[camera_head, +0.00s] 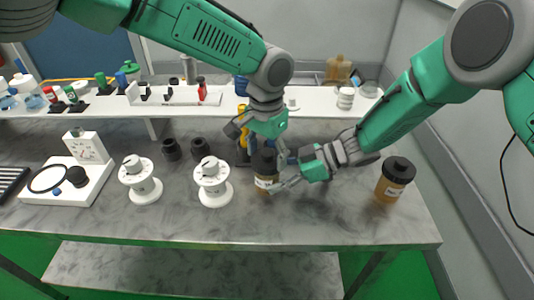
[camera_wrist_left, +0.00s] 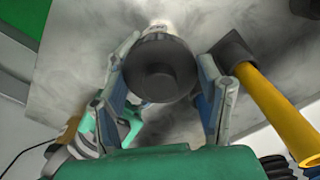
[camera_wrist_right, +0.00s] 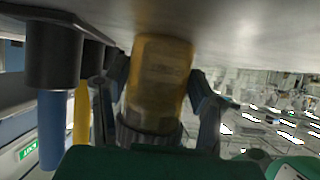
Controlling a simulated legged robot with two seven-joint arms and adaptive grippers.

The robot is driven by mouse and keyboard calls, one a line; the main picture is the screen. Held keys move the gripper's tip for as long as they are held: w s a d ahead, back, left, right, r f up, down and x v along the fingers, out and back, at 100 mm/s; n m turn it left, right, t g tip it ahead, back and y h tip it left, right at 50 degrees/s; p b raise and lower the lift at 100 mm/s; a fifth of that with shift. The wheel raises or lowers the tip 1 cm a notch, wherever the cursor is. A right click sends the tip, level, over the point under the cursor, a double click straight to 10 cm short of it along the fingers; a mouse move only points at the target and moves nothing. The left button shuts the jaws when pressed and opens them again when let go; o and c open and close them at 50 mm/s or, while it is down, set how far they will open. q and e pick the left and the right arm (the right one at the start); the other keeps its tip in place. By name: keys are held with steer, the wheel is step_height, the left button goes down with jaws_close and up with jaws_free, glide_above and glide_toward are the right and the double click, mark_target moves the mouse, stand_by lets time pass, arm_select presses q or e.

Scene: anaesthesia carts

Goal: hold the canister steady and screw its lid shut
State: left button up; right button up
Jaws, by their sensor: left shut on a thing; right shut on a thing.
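The amber canister (camera_head: 266,187) with a white label stands upright near the middle of the bench. Its black lid (camera_head: 264,161) is on top and shows from above in the left wrist view (camera_wrist_left: 160,68). My left gripper (camera_head: 263,148) comes from above and is shut on the lid, one finger on each side. My right gripper (camera_head: 280,180) comes from the right and is shut on the canister body. In the right wrist view the amber body (camera_wrist_right: 158,75) is between the fingers, with the dark lid (camera_wrist_right: 145,138) below it in the picture. The thread is hidden.
Another amber jar with a black lid (camera_head: 394,181) stands to the right. Two white spools (camera_head: 212,185) and small black cups (camera_head: 172,149) stand to the left. A yellow-handled tool (camera_wrist_left: 275,115) is close behind the canister. A white shelf (camera_head: 225,97) runs along the back.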

arm_select(q)
steer(key=shift+m, duration=1.4)
steer(key=shift+m, duration=1.4)
steer(key=shift+m, duration=1.4)
steer(key=o, duration=0.9)
steer(key=shift+o, duration=0.2)
